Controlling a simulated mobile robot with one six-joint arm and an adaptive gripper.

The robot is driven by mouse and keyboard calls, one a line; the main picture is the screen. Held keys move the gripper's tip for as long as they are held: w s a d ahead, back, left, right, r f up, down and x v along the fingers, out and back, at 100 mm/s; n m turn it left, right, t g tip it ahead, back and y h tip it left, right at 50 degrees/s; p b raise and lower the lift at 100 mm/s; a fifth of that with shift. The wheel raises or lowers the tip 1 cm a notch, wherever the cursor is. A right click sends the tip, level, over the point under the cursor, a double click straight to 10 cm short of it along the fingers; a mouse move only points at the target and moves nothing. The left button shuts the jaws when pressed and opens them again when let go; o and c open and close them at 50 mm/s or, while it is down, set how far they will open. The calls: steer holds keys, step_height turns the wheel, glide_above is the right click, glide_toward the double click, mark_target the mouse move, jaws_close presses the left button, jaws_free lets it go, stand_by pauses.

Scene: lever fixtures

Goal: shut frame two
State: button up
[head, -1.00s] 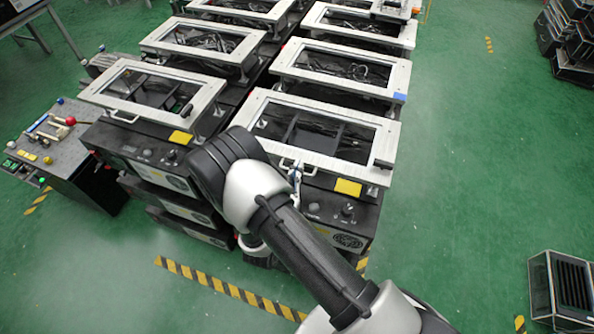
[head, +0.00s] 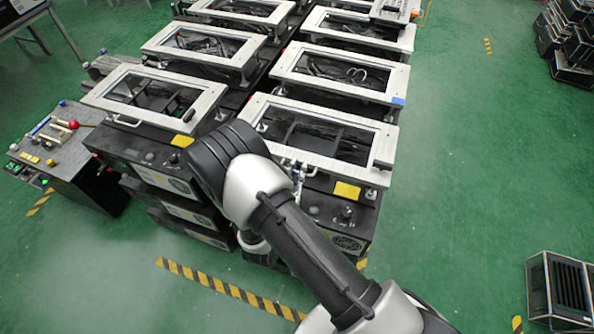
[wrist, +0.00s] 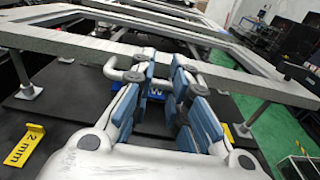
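The front right frame (head: 330,165) is a pale rectangular frame around a dark window, raised on posts above its black base. Which frame is number two cannot be read. In the wrist view, the near rail of a frame (wrist: 65,42) crosses the picture, with a pale loop handle (wrist: 112,70) on it. My gripper (wrist: 163,68) has its blue-padded fingers apart, with a narrow gap between them. The fingers overlap the handle and rail in view and hide part of both. Contact cannot be told. In the head view my arm hides most of my gripper.
The front left frame (head: 155,95) and several more raised frames stand close by in two rows. A yellow "2 mm" tag (wrist: 25,146) lies on the base. A control desk (head: 60,150) stands at left.

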steer(key=o, duration=1.8)
steer(key=shift+w, duration=0.1)
steer(key=shift+o, duration=0.2)
steer(key=shift+a, duration=0.1)
